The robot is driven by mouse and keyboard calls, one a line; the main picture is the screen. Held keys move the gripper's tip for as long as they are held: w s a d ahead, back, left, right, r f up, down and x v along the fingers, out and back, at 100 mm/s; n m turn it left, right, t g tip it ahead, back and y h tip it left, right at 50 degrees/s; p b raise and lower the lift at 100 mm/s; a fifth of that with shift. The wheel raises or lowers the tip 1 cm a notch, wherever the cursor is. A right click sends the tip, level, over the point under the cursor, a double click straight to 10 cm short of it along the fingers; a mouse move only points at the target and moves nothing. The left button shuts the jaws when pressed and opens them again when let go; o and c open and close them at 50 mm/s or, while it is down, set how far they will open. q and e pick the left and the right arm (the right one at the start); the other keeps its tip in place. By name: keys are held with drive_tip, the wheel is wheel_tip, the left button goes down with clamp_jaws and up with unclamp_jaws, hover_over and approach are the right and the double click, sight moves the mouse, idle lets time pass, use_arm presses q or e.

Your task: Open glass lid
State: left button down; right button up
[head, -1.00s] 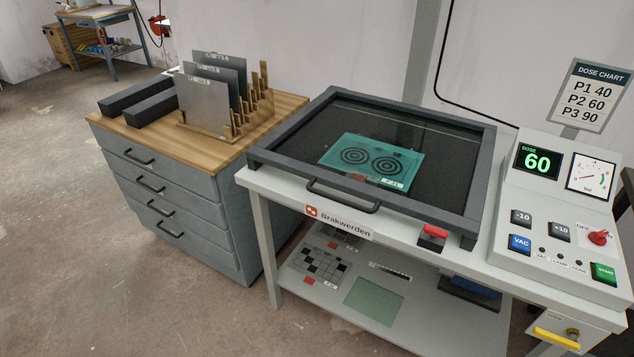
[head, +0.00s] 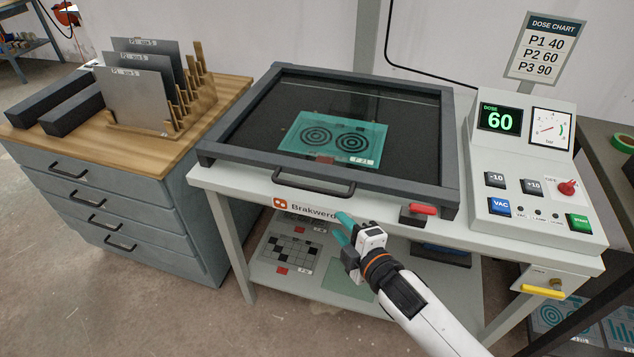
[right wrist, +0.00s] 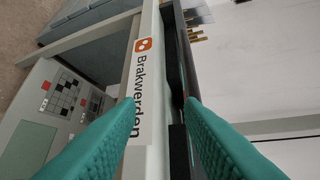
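The glass lid (head: 262,107) is a dark-framed glass panel lying flat and closed on the white machine. A black bar handle (head: 313,188) is on its front edge. A red latch-like piece (head: 421,209) sits right of the handle. Through the glass shows a teal sheet with two ring patterns (head: 330,139). My right gripper (head: 341,227) is in front of the machine, just below and right of the handle, near the Brakwerden label (head: 296,206). In the right wrist view its teal fingers (right wrist: 160,102) are apart with nothing held. My left gripper is not in view.
The control panel (head: 525,187) with the reading 60 and buttons stands right of the lid. A wooden-topped drawer cabinet (head: 97,152) with plates in a rack (head: 172,128) is at left. A lower shelf (head: 262,268) lies under the machine top.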

sight(314, 190)
drive_tip(key=shift+n+y, duration=0.4)
drive_tip(key=shift+n, duration=0.2)
drive_tip(key=w+a, duration=0.2)
drive_tip(key=w, duration=0.1)
drive_tip(key=w+a+r, duration=0.1)
drive_tip(key=w+a, duration=0.1)
drive_tip(key=w, duration=0.1)
drive_tip(key=w+a+r, duration=0.1)
drive_tip(key=w+a, duration=0.1)
drive_tip(key=w, duration=0.2)
drive_tip(key=shift+a, duration=0.2)
clamp_jaws()
drive_tip(key=shift+r, duration=0.1)
